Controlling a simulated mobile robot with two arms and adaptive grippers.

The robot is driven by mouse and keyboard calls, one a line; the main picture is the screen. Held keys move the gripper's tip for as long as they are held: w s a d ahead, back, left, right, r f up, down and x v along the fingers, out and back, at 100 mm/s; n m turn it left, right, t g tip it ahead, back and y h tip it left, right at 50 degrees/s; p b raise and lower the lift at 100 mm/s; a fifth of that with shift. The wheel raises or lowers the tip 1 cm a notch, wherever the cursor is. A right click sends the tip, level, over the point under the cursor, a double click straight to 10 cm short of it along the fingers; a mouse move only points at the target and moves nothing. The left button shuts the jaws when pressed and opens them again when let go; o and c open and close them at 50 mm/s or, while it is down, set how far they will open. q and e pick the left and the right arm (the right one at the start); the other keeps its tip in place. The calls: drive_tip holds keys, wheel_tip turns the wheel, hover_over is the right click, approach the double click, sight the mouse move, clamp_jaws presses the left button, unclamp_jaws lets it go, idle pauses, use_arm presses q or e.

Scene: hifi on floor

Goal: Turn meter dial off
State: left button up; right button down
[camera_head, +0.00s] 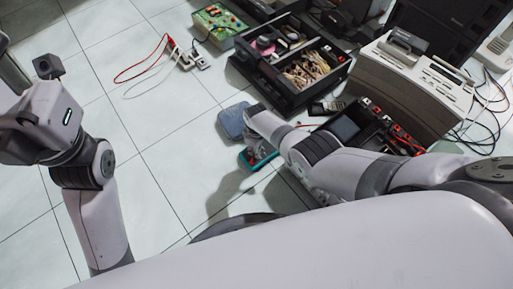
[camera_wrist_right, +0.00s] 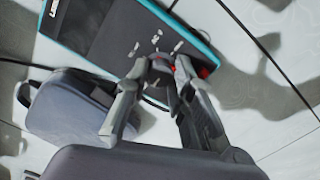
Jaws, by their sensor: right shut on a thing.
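The meter (camera_head: 246,163) lies on the floor and shows as a teal-edged block under my right gripper (camera_head: 258,147) in the head view. In the right wrist view the meter (camera_wrist_right: 105,32) has a dark face and a teal rim, with white markings around the dial. My right gripper (camera_wrist_right: 165,68) is shut on the dial, its fingertips at the meter's face. The dial itself is mostly hidden between the fingertips, so its setting cannot be read. A red spot shows beside the fingertips. My left arm is at the left of the head view, but its gripper's fingers are not visible.
A blue-grey pouch (camera_head: 232,121) lies beside the meter; it also shows in the right wrist view (camera_wrist_right: 72,115). A black toolbox (camera_head: 262,90), a beige device (camera_head: 392,85) and a red-white cable (camera_head: 150,62) lie farther off. Tiles at the left are clear.

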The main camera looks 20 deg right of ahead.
drive_tip(key=c, duration=1.4)
unclamp_jaws()
drive_tip(key=shift+r, duration=0.15)
drive_tip(key=shift+r, duration=0.25)
wheel_tip(320, 180, up, 11)
drive_tip(key=shift+r, duration=0.1)
